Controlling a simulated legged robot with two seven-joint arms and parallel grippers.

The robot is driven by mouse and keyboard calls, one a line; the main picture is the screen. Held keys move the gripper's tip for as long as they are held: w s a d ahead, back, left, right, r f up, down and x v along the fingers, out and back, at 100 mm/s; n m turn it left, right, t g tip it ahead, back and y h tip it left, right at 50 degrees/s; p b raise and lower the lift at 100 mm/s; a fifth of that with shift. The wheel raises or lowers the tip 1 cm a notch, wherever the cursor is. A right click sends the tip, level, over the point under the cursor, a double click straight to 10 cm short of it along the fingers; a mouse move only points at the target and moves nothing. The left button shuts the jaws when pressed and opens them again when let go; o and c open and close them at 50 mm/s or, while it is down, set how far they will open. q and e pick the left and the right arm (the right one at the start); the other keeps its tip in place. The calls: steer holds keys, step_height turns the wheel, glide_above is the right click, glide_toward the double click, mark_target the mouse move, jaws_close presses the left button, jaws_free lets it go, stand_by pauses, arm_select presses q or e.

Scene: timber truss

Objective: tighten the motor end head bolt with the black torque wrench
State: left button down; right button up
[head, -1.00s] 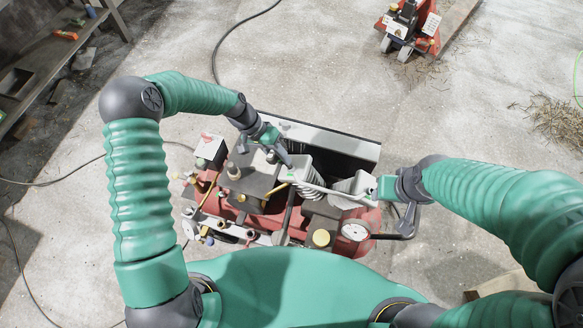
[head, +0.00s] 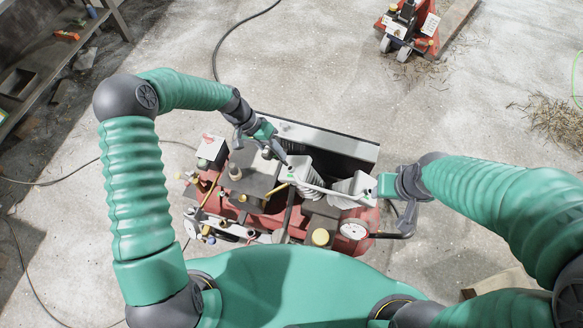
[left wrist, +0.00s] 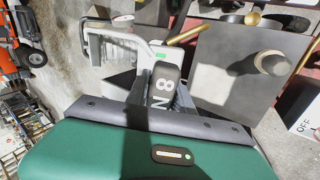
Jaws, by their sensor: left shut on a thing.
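My left gripper (head: 274,143) is over the middle of the red machine (head: 372,220), beside a finned pale cylinder head (head: 301,168). It is shut on the black torque wrench (left wrist: 164,88), a dark body with white "8 N" lettering and a small green mark in the left wrist view. The wrench slants down toward the head; its lower end and any bolt under it are too small to tell. My right gripper (head: 386,187) is at the second pale head (head: 352,187), on the right. Its fingers are not clear, nor is whether it touches the head.
A gauge (head: 353,229) and a yellow cap (head: 320,237) sit near my body. A dark opening with a white-edged panel (head: 330,140) lies behind. A shelf (head: 50,60) stands far left. Concrete floor around is mostly clear.

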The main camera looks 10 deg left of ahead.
arm_select(q)
steer(key=p+v, duration=0.3)
steer(key=v, duration=0.1)
steer(key=shift+r, duration=0.1)
stand_by(0.3)
steer(key=n+p, duration=0.2)
steer(key=n, duration=0.1)
steer(key=shift+r, duration=0.2)
steer(key=shift+d+n+p, duration=0.1)
steer(key=shift+n+p, duration=0.4)
steer(key=shift+n, duration=0.4)
steer(key=shift+f+n, duration=0.15)
steer(key=shift+n, duration=0.35)
steer(key=shift+f, duration=0.15)
